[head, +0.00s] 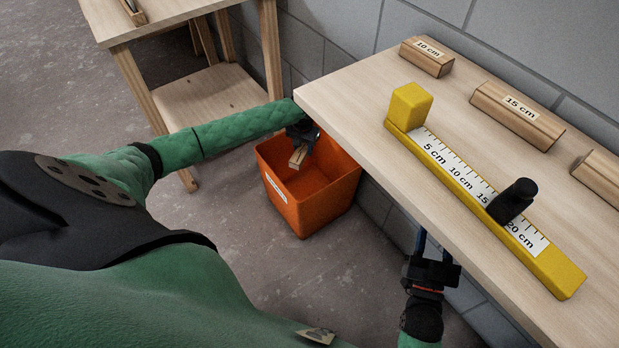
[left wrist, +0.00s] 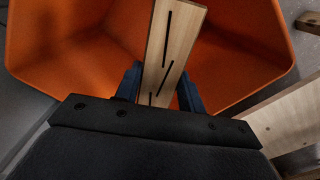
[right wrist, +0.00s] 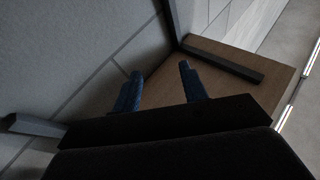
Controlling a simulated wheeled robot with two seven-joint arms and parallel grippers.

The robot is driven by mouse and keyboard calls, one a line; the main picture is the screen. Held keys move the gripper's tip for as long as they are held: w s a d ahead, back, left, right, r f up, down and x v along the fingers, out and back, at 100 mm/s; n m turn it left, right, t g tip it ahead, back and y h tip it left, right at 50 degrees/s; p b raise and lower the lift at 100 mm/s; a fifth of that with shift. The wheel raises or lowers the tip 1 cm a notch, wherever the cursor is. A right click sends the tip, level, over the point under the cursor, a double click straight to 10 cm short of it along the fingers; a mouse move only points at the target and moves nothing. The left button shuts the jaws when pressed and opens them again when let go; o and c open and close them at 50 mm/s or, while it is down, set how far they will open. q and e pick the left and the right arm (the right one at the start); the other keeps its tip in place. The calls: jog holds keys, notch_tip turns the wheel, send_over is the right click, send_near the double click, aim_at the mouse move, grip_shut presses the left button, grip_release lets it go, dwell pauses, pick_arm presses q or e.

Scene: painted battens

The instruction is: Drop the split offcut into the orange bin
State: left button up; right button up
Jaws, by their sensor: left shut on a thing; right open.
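The split offcut (left wrist: 170,50) is a light wooden batten with several dark cracks along it. My left gripper (head: 300,142) is shut on it; the blue fingers press its two sides in the left wrist view (left wrist: 160,88). The offcut (head: 298,156) hangs over the opening of the orange bin (head: 318,212), which stands on the floor. The bin's orange walls (left wrist: 60,55) surround the offcut in the left wrist view. My right gripper (right wrist: 160,92) is open and empty, low beside the bench's front edge in the head view.
The workbench (head: 345,95) on the right holds a yellow ruler gauge (head: 450,172) with a black knob, and labelled blocks of 10 cm (head: 426,57) and 15 cm (head: 515,115). A wooden table (head: 170,12) with a lower shelf stands at the upper left.

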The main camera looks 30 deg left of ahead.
pick_arm(q)
jog(key=shift+f, duration=0.2)
pick_arm(e)
jog(key=shift+t, duration=0.8)
jog(key=shift+s+d+r, duration=0.1)
jog(key=shift+s+r, duration=0.1)
jog(key=shift+r, duration=0.9)
jog(key=shift+s+d+r, duration=0.1)
jog(key=shift+s+r, duration=0.05)
jog(key=shift+r, duration=0.95)
pick_arm(q)
jog(key=o, duration=1.1)
jog(key=shift+r, duration=0.1)
jog(key=shift+r, duration=0.2)
notch_tip(320, 180, up, 7)
jog(key=shift+r+p, duration=0.1)
jog(key=shift+p, duration=0.5)
pick_arm(e)
notch_tip(320, 180, down, 16)
jog(key=g, duration=0.5)
jog(key=shift+a+f+g+h, duration=0.15)
jog(key=shift+a+g+h, duration=0.15)
jog(key=shift+a+g, duration=0.15)
